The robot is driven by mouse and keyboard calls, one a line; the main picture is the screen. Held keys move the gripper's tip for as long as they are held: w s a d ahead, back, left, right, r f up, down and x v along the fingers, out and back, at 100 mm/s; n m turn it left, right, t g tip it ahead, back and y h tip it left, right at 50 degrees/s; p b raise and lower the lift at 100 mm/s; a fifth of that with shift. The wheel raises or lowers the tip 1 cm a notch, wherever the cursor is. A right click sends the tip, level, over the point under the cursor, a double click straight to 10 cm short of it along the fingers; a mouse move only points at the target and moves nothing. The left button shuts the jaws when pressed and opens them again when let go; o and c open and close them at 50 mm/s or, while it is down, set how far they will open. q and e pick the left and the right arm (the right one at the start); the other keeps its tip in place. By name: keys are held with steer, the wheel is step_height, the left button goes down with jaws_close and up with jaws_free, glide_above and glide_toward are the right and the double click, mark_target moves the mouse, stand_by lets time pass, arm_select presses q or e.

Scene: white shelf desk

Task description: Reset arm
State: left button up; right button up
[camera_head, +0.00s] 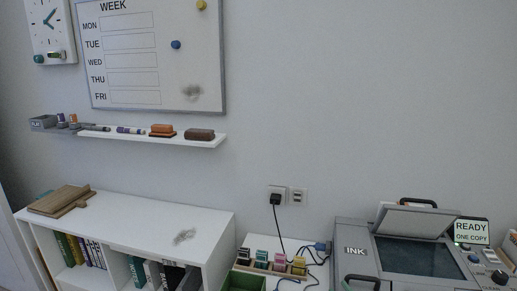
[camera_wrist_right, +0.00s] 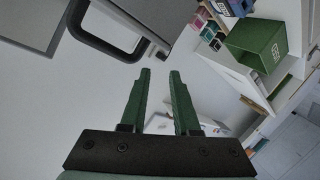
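My right gripper (camera_wrist_right: 160,80) shows in the right wrist view. Its two green fingers are apart with nothing between them, so it is open and empty. A grey part with a black handle (camera_wrist_right: 112,32) is at the upper left of that view, apart from the fingers. A green bin (camera_wrist_right: 258,46) is at the upper right, also clear of the fingers. Neither of my grippers shows in the head view, and my left gripper is in no view.
In the head view, a white shelf unit (camera_head: 140,226) with books stands at the left. A grey copier machine (camera_head: 350,233) is at the right. A wall ledge (camera_head: 208,141) holds markers and erasers below a whiteboard (camera_head: 150,98). A black plug cable (camera_head: 276,220) hangs from the wall socket.

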steer(key=s+f+m+g+h, duration=0.1)
steer(key=s+f+m+g, duration=0.35)
steer(key=s, duration=1.15)
steer(key=s+f+m+g+h, duration=0.1)
steer(key=s+f+g, duration=0.5)
steer(key=s, duration=0.9)
steer(key=w+a+f+t+y, duration=0.2)
steer(key=w+a+f+t, duration=0.1)
steer(key=f, duration=0.6)
steer(key=shift+w+a+f+t, duration=0.2)
steer(key=shift+w+t, duration=0.35)
steer(key=shift+t, duration=0.2)
steer(key=shift+d, duration=0.1)
